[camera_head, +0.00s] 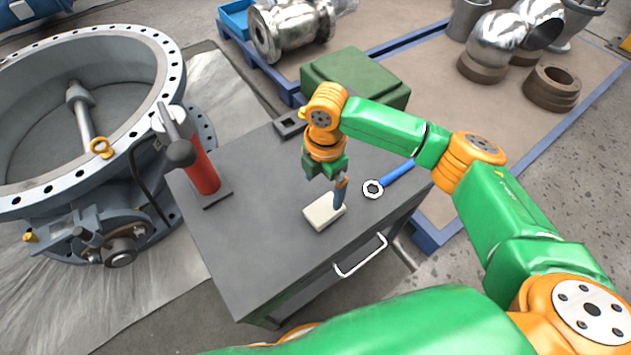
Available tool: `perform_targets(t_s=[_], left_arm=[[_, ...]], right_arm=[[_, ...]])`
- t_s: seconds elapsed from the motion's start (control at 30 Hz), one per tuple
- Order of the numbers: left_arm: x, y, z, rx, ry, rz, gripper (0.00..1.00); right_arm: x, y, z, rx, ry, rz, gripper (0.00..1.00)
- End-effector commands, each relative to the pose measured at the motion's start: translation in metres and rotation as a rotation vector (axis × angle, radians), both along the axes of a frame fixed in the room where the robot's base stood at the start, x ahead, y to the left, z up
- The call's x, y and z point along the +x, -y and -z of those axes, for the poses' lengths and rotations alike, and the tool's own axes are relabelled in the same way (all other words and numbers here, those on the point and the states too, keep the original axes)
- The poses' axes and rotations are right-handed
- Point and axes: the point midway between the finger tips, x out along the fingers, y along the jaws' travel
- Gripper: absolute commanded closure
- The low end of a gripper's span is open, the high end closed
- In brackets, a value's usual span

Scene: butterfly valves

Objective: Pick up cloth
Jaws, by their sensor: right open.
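The cloth (322,213) is a small folded, cream-white block lying flat on the dark grey top of a cabinet (250,225). My right gripper (338,196) points down over the cloth's right end, with its jaws open. A blue-grey fingertip is at or just above the cloth's upper right edge; I cannot tell whether it touches. The other finger is largely hidden. My left gripper is not in view.
A blue-handled wrench (388,178) lies right of the cloth. A red cylindrical tool (200,170) stands at the cabinet's left. A large flanged valve (85,110) is further left, and a green box (355,78) is behind. The cabinet top left of the cloth is clear.

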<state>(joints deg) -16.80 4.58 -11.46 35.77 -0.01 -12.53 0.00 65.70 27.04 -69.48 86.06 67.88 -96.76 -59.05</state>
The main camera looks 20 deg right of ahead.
Motion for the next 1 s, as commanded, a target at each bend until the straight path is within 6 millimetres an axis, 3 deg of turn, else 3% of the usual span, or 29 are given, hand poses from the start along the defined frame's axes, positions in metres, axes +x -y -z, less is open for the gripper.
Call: perform_targets(t_s=[0.17,0.4,0.67,0.97,1.0], left_arm=[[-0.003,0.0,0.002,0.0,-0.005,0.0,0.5],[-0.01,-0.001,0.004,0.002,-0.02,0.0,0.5],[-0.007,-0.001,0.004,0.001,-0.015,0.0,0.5],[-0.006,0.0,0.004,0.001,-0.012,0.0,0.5],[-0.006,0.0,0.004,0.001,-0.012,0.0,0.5]], right_arm=[[-0.001,0.002,0.019,-0.005,-0.004,-0.003,0.0],[-0.007,0.001,0.064,-0.004,-0.002,-0.002,0.0],[-0.007,0.001,0.069,-0.003,0.001,-0.003,0.0],[-0.007,0.001,0.069,-0.003,0.001,-0.003,0.78],[-0.007,0.001,0.069,-0.003,0.001,-0.003,0.79]])
